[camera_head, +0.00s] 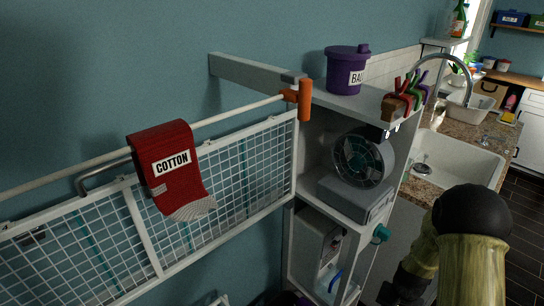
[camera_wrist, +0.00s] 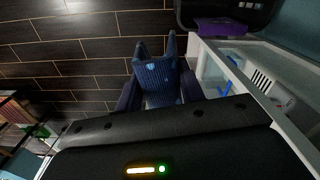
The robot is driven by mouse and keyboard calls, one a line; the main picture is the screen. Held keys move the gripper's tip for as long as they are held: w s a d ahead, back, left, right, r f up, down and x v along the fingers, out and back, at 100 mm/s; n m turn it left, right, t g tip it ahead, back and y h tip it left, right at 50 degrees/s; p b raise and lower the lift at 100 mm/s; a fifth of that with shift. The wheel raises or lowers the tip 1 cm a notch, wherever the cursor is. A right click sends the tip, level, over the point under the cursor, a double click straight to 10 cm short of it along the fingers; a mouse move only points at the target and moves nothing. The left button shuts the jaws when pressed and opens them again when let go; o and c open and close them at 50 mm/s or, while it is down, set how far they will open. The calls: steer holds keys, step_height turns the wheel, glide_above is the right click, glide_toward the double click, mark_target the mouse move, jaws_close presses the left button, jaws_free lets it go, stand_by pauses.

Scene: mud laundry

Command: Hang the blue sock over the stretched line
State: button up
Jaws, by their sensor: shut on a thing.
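The blue sock (camera_wrist: 158,72) shows in the wrist view, between the two dark fingers of my gripper (camera_wrist: 160,90). My gripper is shut on it, and part of the sock sticks out past the fingertips above the dark floor. The sock does not show in the head view. The stretched line (camera_head: 235,114) is a pale cord in the head view, sloping up to an orange clamp (camera_head: 304,99) on a grey wall bracket (camera_head: 250,70). A red sock labelled COTTON (camera_head: 168,165) hangs at the line. My arm is at the lower right, well apart from the line.
A white wire rack (camera_head: 230,170) stands just below the line. Right of it is a white shelf unit (camera_head: 345,205) with a fan (camera_head: 362,160), a purple tub (camera_head: 345,72) and coloured pegs (camera_head: 405,98). A sink (camera_head: 465,160) lies farther right. The line's stretch between red sock and clamp is clear.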

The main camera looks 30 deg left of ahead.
steer(key=d+r+p, duration=0.2)
steer(key=r+p, duration=0.6)
steer(key=p, duration=0.1)
steer(key=d+r+n+p, duration=0.1)
steer(key=d+r+p, duration=0.2)
steer(key=r+p, duration=0.6)
steer(key=shift+d+r+n+p, duration=0.15)
steer(key=shift+d+n+p, duration=0.15)
steer(key=shift+p, duration=0.45)
steer(key=shift+w+a, duration=0.1)
